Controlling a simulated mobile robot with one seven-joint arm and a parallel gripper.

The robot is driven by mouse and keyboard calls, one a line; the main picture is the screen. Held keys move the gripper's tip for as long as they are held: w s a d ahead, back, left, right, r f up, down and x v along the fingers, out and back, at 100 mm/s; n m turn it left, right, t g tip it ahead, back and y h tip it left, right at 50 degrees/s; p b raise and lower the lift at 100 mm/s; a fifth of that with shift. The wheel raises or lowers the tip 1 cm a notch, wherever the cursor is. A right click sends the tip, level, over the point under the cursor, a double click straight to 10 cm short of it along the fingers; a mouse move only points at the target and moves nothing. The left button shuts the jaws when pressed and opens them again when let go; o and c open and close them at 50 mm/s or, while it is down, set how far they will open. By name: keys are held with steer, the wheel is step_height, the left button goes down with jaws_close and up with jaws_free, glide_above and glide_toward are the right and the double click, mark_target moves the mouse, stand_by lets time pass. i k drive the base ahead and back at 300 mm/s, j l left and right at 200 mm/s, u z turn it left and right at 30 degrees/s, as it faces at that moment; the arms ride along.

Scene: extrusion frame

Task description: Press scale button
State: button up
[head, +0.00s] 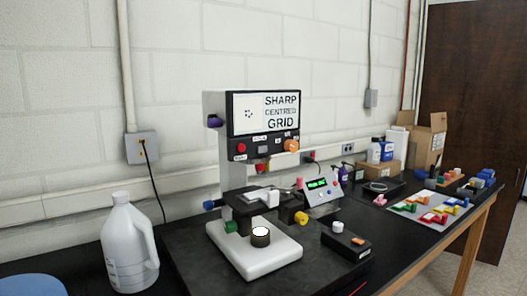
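My gripper is not in view.
A microscope-like instrument (268,256) with a white base and a screen stands mid-bench. A white jug (129,247) stands at left. Trays of coloured parts (428,208), bottles and cardboard boxes (430,142) are at right. A wall runs behind the black bench.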

mark_target(262, 149)
steer(key=l+u, duration=0.3)
steer(key=u, duration=0.2)
steer(key=k+l+u, duration=0.15)
steer(key=l+u, duration=0.15)
steer(key=u, duration=0.15)
steer(key=k+l+u, duration=0.15)
steer(key=u, duration=0.35)
